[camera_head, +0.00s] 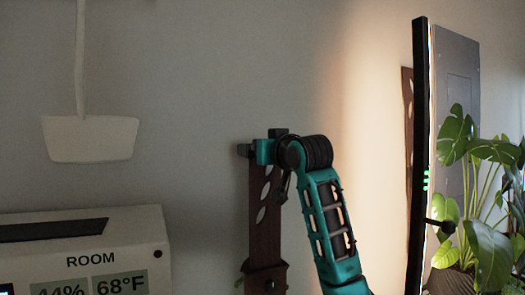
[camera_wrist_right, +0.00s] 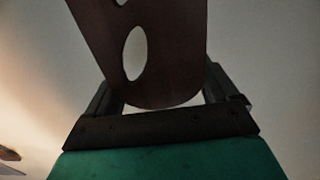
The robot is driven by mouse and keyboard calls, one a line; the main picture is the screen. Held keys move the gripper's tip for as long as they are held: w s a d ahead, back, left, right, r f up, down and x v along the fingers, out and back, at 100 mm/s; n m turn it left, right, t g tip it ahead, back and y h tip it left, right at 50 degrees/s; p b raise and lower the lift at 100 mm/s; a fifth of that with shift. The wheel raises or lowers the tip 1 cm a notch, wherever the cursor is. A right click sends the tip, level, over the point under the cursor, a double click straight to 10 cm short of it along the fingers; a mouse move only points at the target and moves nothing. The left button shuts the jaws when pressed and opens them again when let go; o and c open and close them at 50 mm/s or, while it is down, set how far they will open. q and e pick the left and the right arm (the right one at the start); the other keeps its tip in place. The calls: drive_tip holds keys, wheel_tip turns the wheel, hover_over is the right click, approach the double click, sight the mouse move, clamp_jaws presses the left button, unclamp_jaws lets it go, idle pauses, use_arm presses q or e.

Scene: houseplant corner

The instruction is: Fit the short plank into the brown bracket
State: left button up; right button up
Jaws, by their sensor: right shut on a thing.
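The short plank (camera_head: 264,235) is dark brown with oval holes and stands upright against the pale wall. My right gripper (camera_head: 261,143) is shut on its top end. In the right wrist view the plank's rounded end (camera_wrist_right: 165,60) sits between the two fingers (camera_wrist_right: 160,92). The brown bracket (camera_head: 265,275) is at the bottom edge of the head view, at the plank's lower end. The plank's lower end meets or overlaps the bracket, but I cannot tell whether it is seated in it. The bracket's lower part is cut off. My left gripper is not in view.
A white box (camera_head: 120,232) marked "ROOM" stands at lower left, below a hanging white shade (camera_head: 90,138). A tall black-edged panel (camera_head: 417,150) and a leafy plant (camera_head: 485,205) stand at right. The wall around the plank is clear.

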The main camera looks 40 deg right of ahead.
sight(266, 182)
drive_tip(key=shift+f+b, duration=2.1)
drive_tip(key=shift+f, duration=0.5)
drive_tip(key=shift+f+b, duration=0.4)
drive_tip(key=shift+f, duration=0.25)
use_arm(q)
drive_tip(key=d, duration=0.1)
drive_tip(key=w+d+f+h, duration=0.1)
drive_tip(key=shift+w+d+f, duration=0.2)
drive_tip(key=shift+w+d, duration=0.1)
use_arm(e)
drive_tip(key=shift+f, duration=0.3)
